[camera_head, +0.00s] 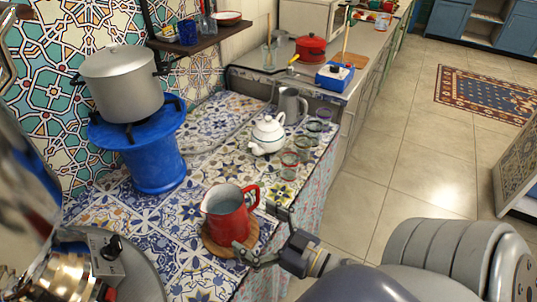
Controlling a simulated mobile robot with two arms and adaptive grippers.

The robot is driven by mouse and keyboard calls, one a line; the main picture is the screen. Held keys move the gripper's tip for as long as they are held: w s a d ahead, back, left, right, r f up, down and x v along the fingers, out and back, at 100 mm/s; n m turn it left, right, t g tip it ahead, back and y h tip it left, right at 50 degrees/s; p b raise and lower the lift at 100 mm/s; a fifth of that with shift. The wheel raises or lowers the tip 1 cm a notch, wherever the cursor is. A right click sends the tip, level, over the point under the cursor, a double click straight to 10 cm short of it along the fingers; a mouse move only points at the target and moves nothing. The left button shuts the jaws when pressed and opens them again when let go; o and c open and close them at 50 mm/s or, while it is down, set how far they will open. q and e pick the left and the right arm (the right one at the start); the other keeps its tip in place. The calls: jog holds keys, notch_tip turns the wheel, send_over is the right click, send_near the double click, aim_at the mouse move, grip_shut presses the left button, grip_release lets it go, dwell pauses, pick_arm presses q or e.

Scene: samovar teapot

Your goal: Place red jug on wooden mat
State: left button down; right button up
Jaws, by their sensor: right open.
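The red jug (228,218) stands upright on the round wooden mat (213,247) on the tiled counter. Its handle points to the right, and the mat's edge shows around its base. My right gripper (259,232) is at the right of the jug with its fingers spread. One finger is by the front edge of the mat and the other is just right of the handle. I cannot tell whether a finger touches the jug. My left gripper is not in view.
A white teapot (267,134) and several small glasses (289,164) stand behind the jug. A blue stand (152,160) with a grey pot (121,84) is at the left. A metal appliance (103,262) is at the front left. The counter's right edge is close to the jug.

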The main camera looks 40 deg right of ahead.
jog(key=shift+v, duration=2.2)
jog(key=s+d+f+m+g+h, duration=0.1)
jog(key=s+f+m+g+h, duration=0.2)
jog(key=f, duration=1.5)
jog(key=s+d+f+g+h, duration=0.1)
jog(key=s+f+g+h, duration=0.2)
jog(key=f, duration=1.5)
jog(key=s+a+f+n+g, duration=0.1)
jog(key=s+a+f+g, duration=0.1)
jog(key=s+f+g, duration=0.3)
jog(key=s+a+f+n+g, duration=0.1)
jog(key=s+f+g, duration=0.4)
jog(key=s+f, duration=0.7)
jog(key=s+a, duration=0.1)
jog(key=s, duration=0.1)
jog(key=shift+s+f+y, duration=0.35)
jog(key=shift+f+y, duration=0.05)
jog(key=shift+a, duration=0.15)
jog(key=shift+r+p, duration=0.5)
jog(key=shift+r, duration=0.25)
